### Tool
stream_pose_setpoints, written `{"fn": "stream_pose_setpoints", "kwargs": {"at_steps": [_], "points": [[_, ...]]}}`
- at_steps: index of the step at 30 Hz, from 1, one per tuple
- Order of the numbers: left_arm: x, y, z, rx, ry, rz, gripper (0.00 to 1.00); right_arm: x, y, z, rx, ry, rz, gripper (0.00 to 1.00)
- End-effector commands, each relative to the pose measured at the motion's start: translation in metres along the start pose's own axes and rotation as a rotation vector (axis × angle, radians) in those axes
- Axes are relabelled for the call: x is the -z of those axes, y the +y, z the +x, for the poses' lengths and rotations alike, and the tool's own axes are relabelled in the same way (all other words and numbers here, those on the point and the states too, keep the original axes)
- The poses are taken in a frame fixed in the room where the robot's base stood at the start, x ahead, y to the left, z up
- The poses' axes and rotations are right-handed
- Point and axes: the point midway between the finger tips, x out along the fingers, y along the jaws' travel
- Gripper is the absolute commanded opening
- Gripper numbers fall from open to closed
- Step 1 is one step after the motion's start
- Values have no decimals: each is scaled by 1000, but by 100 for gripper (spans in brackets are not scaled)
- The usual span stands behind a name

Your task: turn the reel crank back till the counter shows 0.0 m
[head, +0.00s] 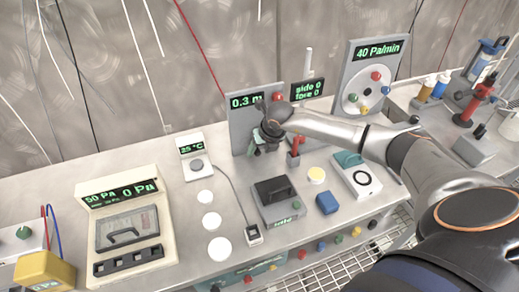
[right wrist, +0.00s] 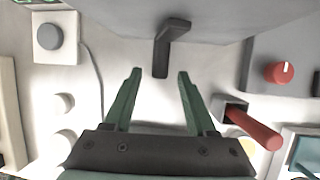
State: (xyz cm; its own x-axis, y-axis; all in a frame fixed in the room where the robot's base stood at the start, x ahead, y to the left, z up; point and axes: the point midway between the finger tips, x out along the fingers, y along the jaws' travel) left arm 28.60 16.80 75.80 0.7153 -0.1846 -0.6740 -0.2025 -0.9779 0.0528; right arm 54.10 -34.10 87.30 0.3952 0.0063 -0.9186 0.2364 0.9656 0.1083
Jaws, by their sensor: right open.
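The reel counter (head: 246,101) reads 0.3 m in green digits at the top of an upright grey panel (head: 237,128). In the right wrist view the crank (right wrist: 168,45) is a dark grey, L-shaped handle in front of the panel. Its lower end hangs near the gap between my right fingertips. My right gripper (head: 256,150) is at the panel in the head view and hides most of the crank there. In the right wrist view the gripper (right wrist: 159,76) has its green fingers spread, with nothing clearly held. My left gripper is not in view.
A red-handled lever (head: 296,147) stands close to the right of my right gripper, also in the wrist view (right wrist: 254,128). A red knob (head: 277,96) is on the panel. A 25 °C box (head: 194,159) stands left; a dark-handled box (head: 277,201) is in front.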

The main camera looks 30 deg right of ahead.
Motion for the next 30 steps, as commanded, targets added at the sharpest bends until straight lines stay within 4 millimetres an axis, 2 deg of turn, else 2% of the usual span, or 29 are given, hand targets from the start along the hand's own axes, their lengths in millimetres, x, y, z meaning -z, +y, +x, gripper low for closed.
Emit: {"fn": "stream_pose_setpoints", "kwargs": {"at_steps": [10,25,30], "points": [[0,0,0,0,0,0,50,0,0,3,0,0,0,57],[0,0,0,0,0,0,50,0,0,3,0,0,1,1],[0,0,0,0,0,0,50,0,0,3,0,0,1,0]]}}
